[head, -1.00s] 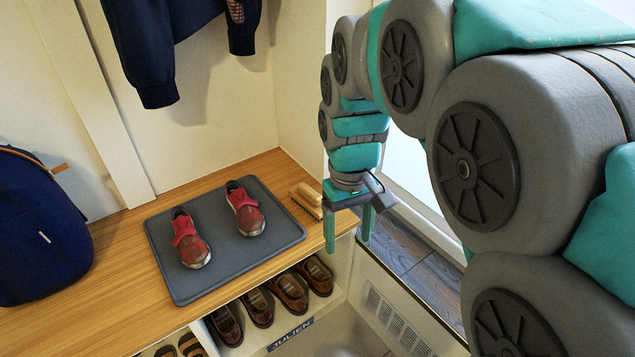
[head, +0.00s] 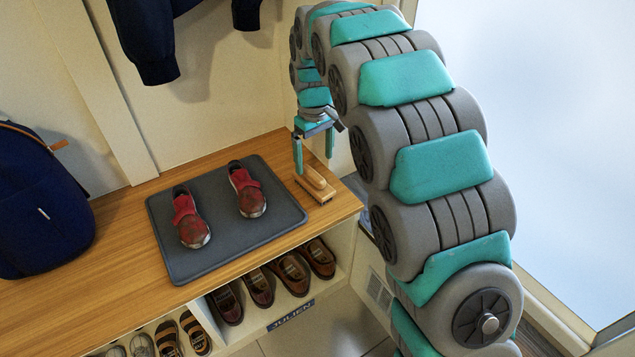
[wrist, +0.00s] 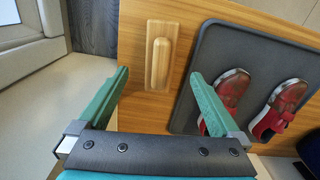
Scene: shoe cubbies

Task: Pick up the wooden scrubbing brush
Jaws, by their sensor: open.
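The wooden scrubbing brush (head: 316,183) lies on the wooden bench top near its right end, beside the grey mat. In the wrist view the brush (wrist: 160,55) lies lengthwise away from me, with its raised handle up. My gripper (head: 314,172) is open and empty above the bench, close to the brush and slightly behind it in the head view. In the wrist view my gripper's fingers (wrist: 158,75) are spread wide, one on each side of the brush's line, and the brush appears beyond the fingertips. No contact shows.
The grey mat (head: 190,267) with two red shoes (head: 247,191) lies left of the brush. A blue backpack (head: 40,215) stands at the far left. Below the bench top (head: 115,245), cubbies hold several shoes. A wall rises behind, with a dark jacket (head: 145,45) hanging.

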